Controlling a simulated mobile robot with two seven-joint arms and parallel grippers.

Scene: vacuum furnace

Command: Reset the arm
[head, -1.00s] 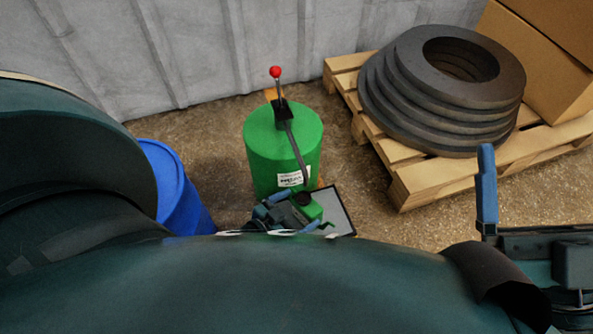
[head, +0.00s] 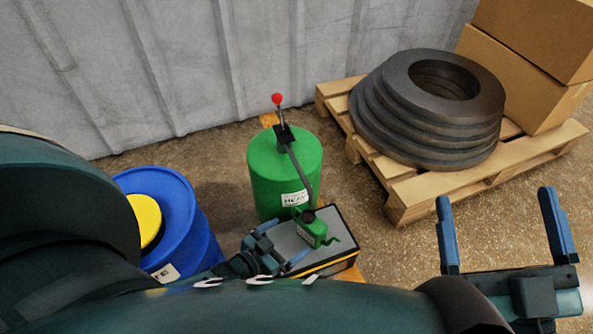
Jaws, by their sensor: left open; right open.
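My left gripper (head: 279,247) is open, with its blue fingers beside a small green can-like object (head: 312,228) on a grey-topped box (head: 325,254). I cannot tell whether a finger touches the green object. My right gripper (head: 498,225) is at the lower right, open and empty, its two blue fingers pointing up over the bare floor. My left arm crosses the bottom of the view and hides what lies below it.
A green drum (head: 283,180) with a red-knobbed lever (head: 277,98) stands behind the box. A blue barrel (head: 190,210) with a yellow cap (head: 146,220) is at left. A wooden pallet (head: 425,197) holds stacked dark rings (head: 400,110) and cardboard boxes (head: 528,90). A grey wall (head: 180,60) closes the back.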

